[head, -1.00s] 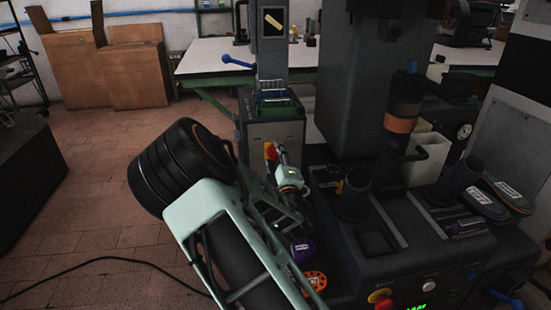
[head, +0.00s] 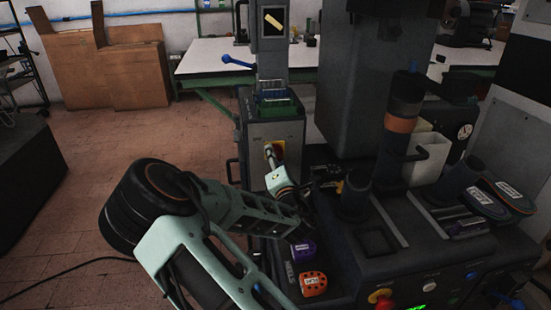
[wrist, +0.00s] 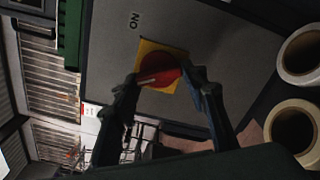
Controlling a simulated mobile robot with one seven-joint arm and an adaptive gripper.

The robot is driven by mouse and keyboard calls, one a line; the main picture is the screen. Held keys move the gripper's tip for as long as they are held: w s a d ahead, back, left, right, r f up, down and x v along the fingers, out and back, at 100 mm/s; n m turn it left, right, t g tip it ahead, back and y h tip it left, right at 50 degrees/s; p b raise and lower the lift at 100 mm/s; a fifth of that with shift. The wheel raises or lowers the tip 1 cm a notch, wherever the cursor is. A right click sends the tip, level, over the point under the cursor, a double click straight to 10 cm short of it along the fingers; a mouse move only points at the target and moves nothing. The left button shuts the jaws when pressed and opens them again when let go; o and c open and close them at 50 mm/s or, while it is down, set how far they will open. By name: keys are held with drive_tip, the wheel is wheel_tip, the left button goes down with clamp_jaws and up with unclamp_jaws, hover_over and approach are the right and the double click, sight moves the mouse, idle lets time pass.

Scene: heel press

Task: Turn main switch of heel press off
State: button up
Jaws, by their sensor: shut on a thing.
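The main switch is a red rotary knob on a yellow plate. In the wrist view the red knob (wrist: 160,72) sits between my fingertips, with the yellow plate (wrist: 172,53) behind it and an "ON" label (wrist: 134,21) on the grey panel. A pale mark on the knob shows. In the head view the yellow plate (head: 268,150) is on the front of the grey cabinet, and the knob is mostly hidden by my gripper (head: 276,157). My gripper is shut on the red knob; it also shows in the wrist view (wrist: 161,80).
The heel press body (head: 345,95) stands right of the cabinet. A purple roll (head: 303,251) and an orange roll (head: 313,284) lie under my arm. Two pale rolls (wrist: 299,52) are at the right of the wrist view.

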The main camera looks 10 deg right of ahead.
drive_tip(key=shift+n, duration=1.2)
drive_tip(key=o, duration=1.2)
drive_tip(key=shift+c, duration=0.2)
drive_tip(key=shift+s, duration=0.1)
drive_tip(key=s, duration=1.2)
drive_tip(key=shift+w+d, duration=0.1)
